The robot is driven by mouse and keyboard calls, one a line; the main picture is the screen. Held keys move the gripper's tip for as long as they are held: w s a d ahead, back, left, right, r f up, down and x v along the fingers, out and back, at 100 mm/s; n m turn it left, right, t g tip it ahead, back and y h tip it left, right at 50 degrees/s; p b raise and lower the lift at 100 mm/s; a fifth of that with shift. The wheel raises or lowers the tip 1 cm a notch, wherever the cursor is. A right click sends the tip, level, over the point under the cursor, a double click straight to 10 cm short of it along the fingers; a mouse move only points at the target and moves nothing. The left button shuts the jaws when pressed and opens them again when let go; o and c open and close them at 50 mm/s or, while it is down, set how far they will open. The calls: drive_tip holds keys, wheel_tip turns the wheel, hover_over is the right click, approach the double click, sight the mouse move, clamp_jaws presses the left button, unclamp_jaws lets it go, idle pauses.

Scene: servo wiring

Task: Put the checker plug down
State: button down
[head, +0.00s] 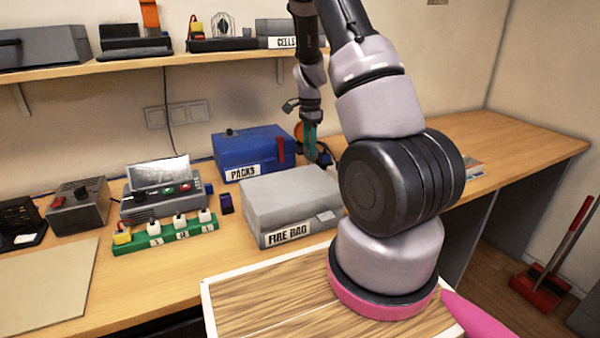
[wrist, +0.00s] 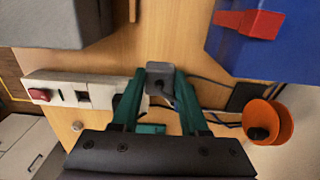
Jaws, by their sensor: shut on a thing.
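My gripper (wrist: 159,88) is shut on a small grey block, which I take to be the checker plug (wrist: 160,70), held between the teal fingertips in the wrist view. A dark round spot shows on its face. A white power strip (wrist: 60,88) with a red switch lies beyond the fingers, to the left. I cannot tell whether the plug touches the strip or the bench. In the head view my gripper (head: 311,142) is at the back of the bench, right of the blue PACKS box, and the plug is hard to make out.
The blue PACKS box (head: 245,148) and grey FIRE BAG box (head: 290,205) stand close on the left of my gripper. An orange round object (wrist: 268,122) and dark cables lie near the fingers. The bench (head: 490,138) farther right is largely clear.

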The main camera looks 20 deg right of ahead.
wheel_tip(320, 180, down, 4)
drive_tip(key=shift+a+r, duration=0.1)
drive_tip(key=shift+r, duration=0.1)
drive_tip(key=shift+f, duration=1.9)
drive_tip(key=shift+f, duration=0.1)
drive_tip(key=shift+c, duration=2.1)
unclamp_jaws()
